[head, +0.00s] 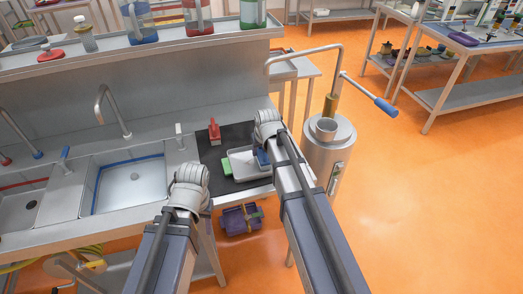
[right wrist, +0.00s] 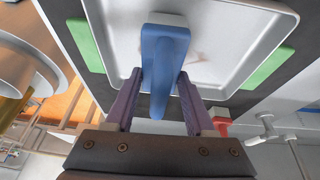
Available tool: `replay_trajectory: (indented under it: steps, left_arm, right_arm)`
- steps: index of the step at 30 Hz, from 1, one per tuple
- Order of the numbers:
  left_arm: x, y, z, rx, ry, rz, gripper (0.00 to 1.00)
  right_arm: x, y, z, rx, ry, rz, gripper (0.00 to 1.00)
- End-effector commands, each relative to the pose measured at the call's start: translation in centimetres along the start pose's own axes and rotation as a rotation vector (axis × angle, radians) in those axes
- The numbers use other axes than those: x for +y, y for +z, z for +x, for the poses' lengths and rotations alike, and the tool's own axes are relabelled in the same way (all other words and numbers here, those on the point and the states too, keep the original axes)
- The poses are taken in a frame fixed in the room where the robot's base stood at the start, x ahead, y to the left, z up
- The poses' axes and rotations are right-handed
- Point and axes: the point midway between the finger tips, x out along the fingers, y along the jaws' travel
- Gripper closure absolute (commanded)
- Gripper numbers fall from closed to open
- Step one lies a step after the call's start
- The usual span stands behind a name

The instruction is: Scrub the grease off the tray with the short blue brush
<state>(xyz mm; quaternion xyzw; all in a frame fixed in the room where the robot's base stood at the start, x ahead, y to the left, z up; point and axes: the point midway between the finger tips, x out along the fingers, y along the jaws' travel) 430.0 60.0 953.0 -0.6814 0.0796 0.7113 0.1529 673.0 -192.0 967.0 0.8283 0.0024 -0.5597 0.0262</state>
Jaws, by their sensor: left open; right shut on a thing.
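The short blue brush (right wrist: 163,62) stands between the two fingers of my right gripper (right wrist: 158,84), which is shut on its handle. Its pale head meets or hovers just over the white tray (right wrist: 262,72); I cannot tell which. A faint brownish smear shows on the tray floor beside the brush. In the head view the tray (head: 238,161) lies on a dark mat, with the brush (head: 262,159) at its right side by my right gripper (head: 264,146). My left gripper (head: 189,178) is over the counter's front, left of the tray, its fingers mostly hidden.
Green blocks (head: 226,167) flank the tray on the dark mat (head: 238,135). A red-handled brush (head: 214,130) stands behind it. A sink (head: 130,185) is on the left, a metal cylinder (head: 328,150) on the right.

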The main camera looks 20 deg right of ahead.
Motion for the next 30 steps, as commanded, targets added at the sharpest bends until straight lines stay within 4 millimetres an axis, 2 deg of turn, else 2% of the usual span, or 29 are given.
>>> replay_trajectory:
  steps: [1, 15, 30]
  left_arm:
    - [-0.1, 0.1, -0.8, 0.0, 0.0, 0.0, 0.5]
    - [-0.5, 0.3, -5.3, 0.0, 0.0, 0.0, 0.5]
    - [-0.6, 0.3, -5.9, 0.0, 0.0, 0.0, 0.5]
  right_arm:
    - [0.0, -0.3, -0.7, 0.0, 0.0, 0.0, 0.97]
    - [0.2, -2.0, -5.0, 0.0, 0.0, 0.0, 0.98]
    - [0.2, -2.2, -5.5, 0.0, 0.0, 0.0, 0.98]
